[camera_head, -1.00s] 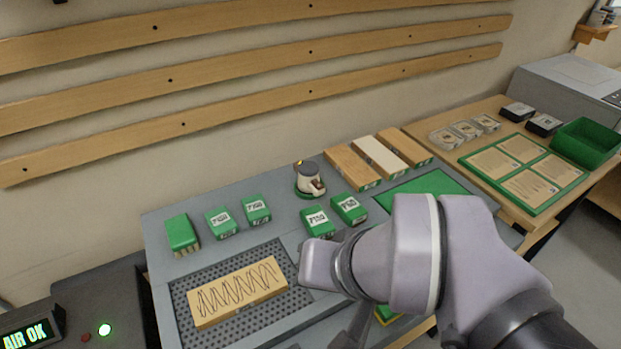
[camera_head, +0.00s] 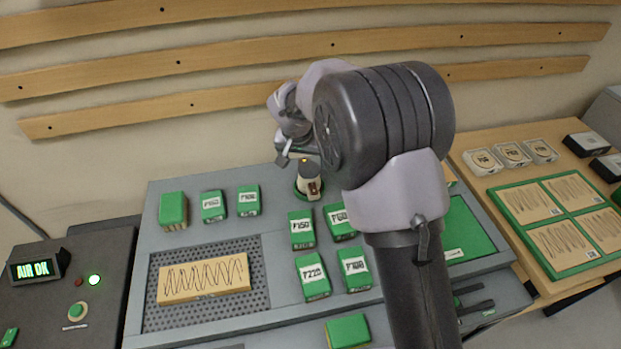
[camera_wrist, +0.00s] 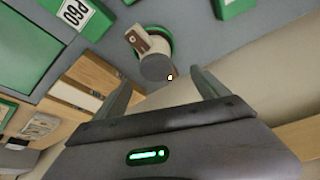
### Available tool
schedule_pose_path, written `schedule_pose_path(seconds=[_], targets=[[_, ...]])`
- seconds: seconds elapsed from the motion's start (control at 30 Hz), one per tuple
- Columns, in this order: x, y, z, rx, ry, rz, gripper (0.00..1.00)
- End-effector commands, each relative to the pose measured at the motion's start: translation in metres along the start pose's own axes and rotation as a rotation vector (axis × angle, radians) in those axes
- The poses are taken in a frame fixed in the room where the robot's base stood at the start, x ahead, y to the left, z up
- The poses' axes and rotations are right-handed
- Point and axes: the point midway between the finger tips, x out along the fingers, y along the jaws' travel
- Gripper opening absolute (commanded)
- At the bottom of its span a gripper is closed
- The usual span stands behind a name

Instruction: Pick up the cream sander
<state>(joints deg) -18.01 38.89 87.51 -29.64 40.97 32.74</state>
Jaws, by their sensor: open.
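The cream sander (camera_head: 309,181) stands upright on a green round base at the back of the grey bench. In the wrist view the sander (camera_wrist: 152,52) shows its cream body, a dark grey cap and a brown patch on its side. My gripper (camera_head: 298,150) is above and just behind the sander in the head view. In the wrist view my gripper (camera_wrist: 160,82) has its two fingers spread, with the sander's cap just beyond the gap between the fingertips. The fingers appear apart from the sander. My arm hides part of the bench to its right.
Green labelled blocks (camera_head: 302,229) stand in front of the sander, and more (camera_head: 212,206) to its left. A wooden board (camera_head: 204,278) with a scribble lies on the perforated panel (camera_head: 258,252). Wooden rails (camera_head: 200,101) run along the wall behind.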

Motion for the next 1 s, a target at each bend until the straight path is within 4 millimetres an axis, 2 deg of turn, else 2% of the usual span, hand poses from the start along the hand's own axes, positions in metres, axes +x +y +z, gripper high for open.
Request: schedule_pose_path(seconds=[0.03,0.1,0.27,0.5,0.7,0.77,1.0], targets=[[0.015,0.001,0.002,0.001,-0.002,0.001,0.84],[0.026,0.001,0.001,0.001,-0.001,0.001,0.84],[0.038,0.001,0.0,0.0,0.0,0.0,0.84],[0.083,0.006,0.001,0.0,-0.001,0.001,0.84],[0.084,0.006,-0.001,0.0,0.001,-0.001,0.84],[0.084,0.006,-0.001,0.0,0.001,0.0,0.76],[0.084,0.006,-0.001,0.0,0.0,0.0,0.29]])
